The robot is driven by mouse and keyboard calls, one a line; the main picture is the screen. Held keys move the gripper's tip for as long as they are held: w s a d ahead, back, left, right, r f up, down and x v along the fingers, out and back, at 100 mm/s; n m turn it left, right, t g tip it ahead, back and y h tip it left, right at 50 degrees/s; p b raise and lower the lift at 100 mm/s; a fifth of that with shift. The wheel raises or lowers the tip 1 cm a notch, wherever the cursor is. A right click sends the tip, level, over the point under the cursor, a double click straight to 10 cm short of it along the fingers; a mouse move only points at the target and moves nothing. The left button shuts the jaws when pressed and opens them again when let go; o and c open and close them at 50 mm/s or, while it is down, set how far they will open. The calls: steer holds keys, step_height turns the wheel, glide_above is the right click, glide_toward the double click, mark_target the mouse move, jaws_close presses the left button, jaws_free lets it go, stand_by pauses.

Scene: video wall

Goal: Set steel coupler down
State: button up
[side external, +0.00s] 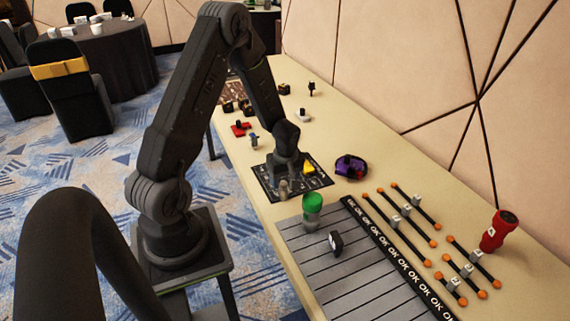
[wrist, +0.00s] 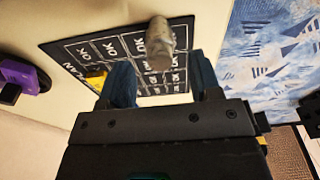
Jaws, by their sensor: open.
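The steel coupler (side external: 284,190) is a small grey-brown cylinder at the black mat (side external: 262,182) marked with OK boxes. In the wrist view the coupler (wrist: 160,42) shows over the mat's printed boxes (wrist: 82,52), just beyond my fingertips and roughly in line with the gap between them. My gripper (side external: 288,178) is low over the mat, close to the coupler. In the wrist view my gripper (wrist: 161,68) has its two fingers apart, with nothing clearly between them. I cannot tell whether the coupler's base rests fully on the mat.
A yellow piece (side external: 309,168) lies on the mat beside my gripper. A purple item (side external: 350,167) is to the right. A green-topped cylinder (side external: 312,210) and a black piece (side external: 336,241) stand on the grey slatted panel (side external: 350,283).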

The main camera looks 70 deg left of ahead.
mark_target(285, 188)
steer(key=d+r+m+t, duration=0.1)
steer(key=d+r+m, duration=0.4)
steer(key=r, duration=0.5)
steer(key=d+r+m+t, duration=0.1)
steer(key=d+r+m, duration=0.1)
steer(key=d+r, duration=0.6)
steer(key=s+d+r+m+t+h, duration=0.1)
steer(key=s+d+r+m+t, duration=0.2)
steer(key=s+d+r+m, duration=0.7)
steer(key=shift+s+r+m+t, duration=0.3)
steer(key=shift+s+r+m, duration=0.35)
steer(key=shift+s, duration=0.2)
